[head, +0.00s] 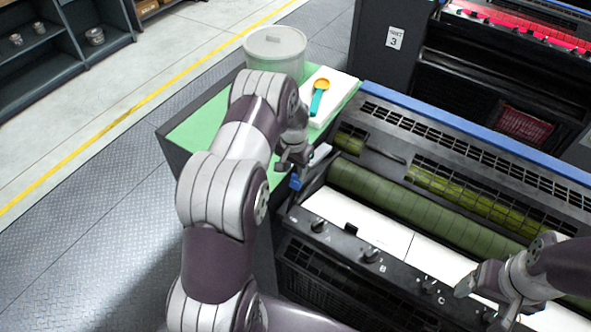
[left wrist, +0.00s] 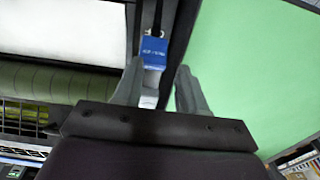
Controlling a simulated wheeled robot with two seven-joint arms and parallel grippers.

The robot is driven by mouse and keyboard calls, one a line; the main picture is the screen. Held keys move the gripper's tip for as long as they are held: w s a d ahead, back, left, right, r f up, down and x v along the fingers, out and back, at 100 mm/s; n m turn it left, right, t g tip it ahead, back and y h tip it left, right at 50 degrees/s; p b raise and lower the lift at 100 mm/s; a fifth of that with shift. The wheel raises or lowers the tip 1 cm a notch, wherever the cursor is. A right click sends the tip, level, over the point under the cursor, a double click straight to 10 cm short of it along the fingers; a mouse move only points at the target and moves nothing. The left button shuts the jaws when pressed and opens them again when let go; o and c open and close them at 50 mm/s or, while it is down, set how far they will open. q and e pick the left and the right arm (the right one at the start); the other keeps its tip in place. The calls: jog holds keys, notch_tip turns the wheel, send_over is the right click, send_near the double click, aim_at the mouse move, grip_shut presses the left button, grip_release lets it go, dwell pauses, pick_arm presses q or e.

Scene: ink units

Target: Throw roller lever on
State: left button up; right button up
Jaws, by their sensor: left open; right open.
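The roller lever (head: 296,182) has a small blue handle at the left end of the ink unit (head: 340,240). In the left wrist view the blue handle (left wrist: 154,48), with small white lettering, shows between and just beyond the fingertips. My left gripper (head: 294,163) is open, close to the handle; whether a finger touches it I cannot tell. In its wrist view the left gripper (left wrist: 160,68) has a finger on each side of the handle. My right gripper (head: 490,300) is open over the front right of the unit, away from the lever.
A green-topped stand (head: 205,124) adjoins the unit's left end. It bears a grey lidded tub (head: 274,50) and a white pad with a teal and orange tool (head: 318,97). Black knobs (head: 371,255) line the unit's front. A green roller (head: 400,205) lies behind them.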

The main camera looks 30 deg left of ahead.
pick_arm(q)
notch_tip(320, 180, up, 13)
jog(key=w+p, duration=0.1)
jog(key=p, duration=0.7)
jog(key=shift+w+d, duration=0.3)
jog(key=shift+w, duration=0.05)
pick_arm(e)
notch_tip(320, 180, up, 8)
jog(key=w, duration=0.1)
jog(key=shift+d, duration=0.25)
pick_arm(q)
jog(key=shift+r, duration=0.1)
